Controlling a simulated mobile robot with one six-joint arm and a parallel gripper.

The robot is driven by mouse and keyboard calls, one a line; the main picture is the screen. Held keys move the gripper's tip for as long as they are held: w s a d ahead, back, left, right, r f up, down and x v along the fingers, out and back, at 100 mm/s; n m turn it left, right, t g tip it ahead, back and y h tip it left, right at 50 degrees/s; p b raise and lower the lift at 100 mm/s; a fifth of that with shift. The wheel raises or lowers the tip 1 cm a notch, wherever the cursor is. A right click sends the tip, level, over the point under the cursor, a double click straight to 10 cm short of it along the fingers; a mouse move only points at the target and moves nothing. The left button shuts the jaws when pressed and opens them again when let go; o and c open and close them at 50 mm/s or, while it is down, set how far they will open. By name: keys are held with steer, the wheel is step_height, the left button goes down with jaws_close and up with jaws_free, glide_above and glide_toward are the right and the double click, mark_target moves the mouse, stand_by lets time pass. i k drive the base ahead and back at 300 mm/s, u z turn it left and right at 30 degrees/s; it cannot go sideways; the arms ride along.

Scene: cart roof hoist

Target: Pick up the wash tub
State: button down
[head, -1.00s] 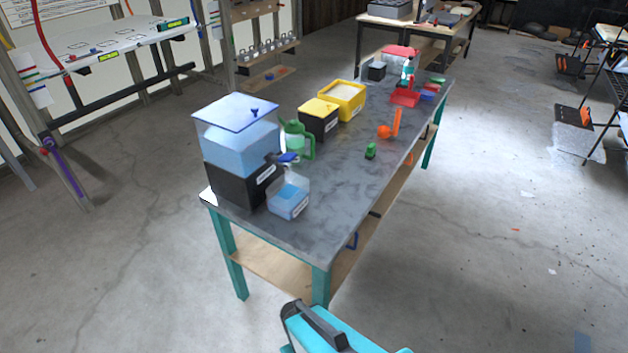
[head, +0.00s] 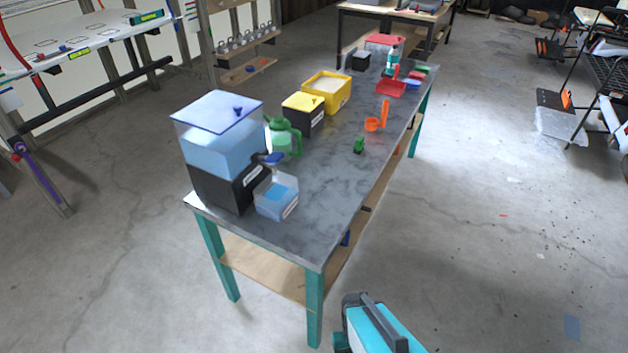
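No tub here can be told for certain to be the wash tub. A yellow open tub (head: 340,104) with pale contents stands on the long grey table. A red tub-like thing (head: 384,41) stands at the far end, too small to make out. My gripper's fingers are not in view; only a teal and black part of my own body shows at the bottom edge.
The grey table (head: 345,180) also bears a black box with yellow lid (head: 303,115), a green watering can (head: 283,137), an orange scoop (head: 378,119), a small green item (head: 359,145) and a red dustpan-like piece (head: 391,87).

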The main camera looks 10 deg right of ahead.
mark_target(275, 198)
steer(key=z, duration=0.45)
steer(key=k, duration=1.35)
steer(key=u, duration=0.55)
steer(key=i, duration=0.75)
steer(key=u, duration=0.55)
steer(key=i, duration=0.8)
steer(key=z, duration=0.15)
